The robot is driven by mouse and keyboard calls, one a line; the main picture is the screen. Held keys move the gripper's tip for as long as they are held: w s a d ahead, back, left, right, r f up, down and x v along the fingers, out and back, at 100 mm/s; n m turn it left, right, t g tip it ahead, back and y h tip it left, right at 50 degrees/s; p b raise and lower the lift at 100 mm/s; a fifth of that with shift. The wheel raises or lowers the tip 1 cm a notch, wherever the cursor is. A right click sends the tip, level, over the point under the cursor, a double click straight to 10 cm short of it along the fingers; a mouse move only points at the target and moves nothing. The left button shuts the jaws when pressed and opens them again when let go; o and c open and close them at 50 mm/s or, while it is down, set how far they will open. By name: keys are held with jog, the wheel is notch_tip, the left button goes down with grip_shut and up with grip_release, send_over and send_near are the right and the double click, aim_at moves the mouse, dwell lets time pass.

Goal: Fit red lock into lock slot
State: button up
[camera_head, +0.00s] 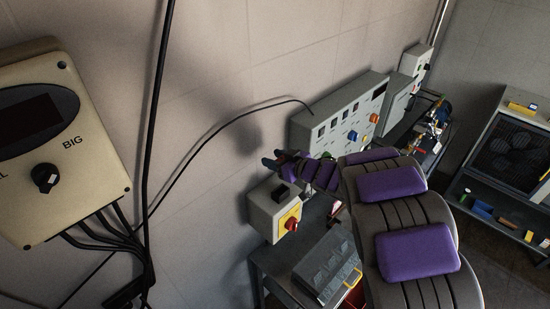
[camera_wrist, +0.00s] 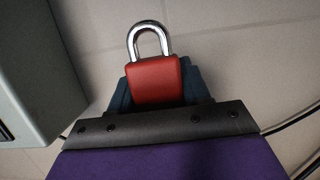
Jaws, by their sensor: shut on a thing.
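The red lock (camera_wrist: 156,82) shows in the wrist view, with its silver shackle pointing up, away from my gripper. My gripper (camera_head: 272,160) is shut on the lock's body, with dark teal fingers around it. In the head view my gripper is in front of the wall, above a grey switch box (camera_head: 268,214). That box has a red rotary switch (camera_head: 291,223) on a yellow plate. The lock cannot be made out in the head view. I cannot clearly make out a lock slot; the switch's details are too small to tell.
A large grey control panel (camera_head: 327,126) is on the wall behind my arm. A beige box (camera_head: 90,125) with a black knob is at the left. A bench (camera_head: 272,263) carries a grey case (camera_head: 328,262). A shelf unit (camera_head: 490,195) stands at the right. Cables run along the wall.

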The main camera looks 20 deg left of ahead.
jog(key=shift+r, duration=0.1)
notch_tip(320, 180, down, 6)
jog(key=b, duration=0.2)
dwell(0.4)
jog(key=shift+d+p, duration=0.1)
jog(key=shift+p, duration=1)
dwell(1.5)
jog(key=shift+f+b, duration=0.8)
jog(key=shift+f, duration=1.45)
jog(key=o, duration=1.3)
jog(key=shift+c, duration=0.2)
jog(key=shift+s+d, duration=0.1)
jog(key=v, duration=1.7)
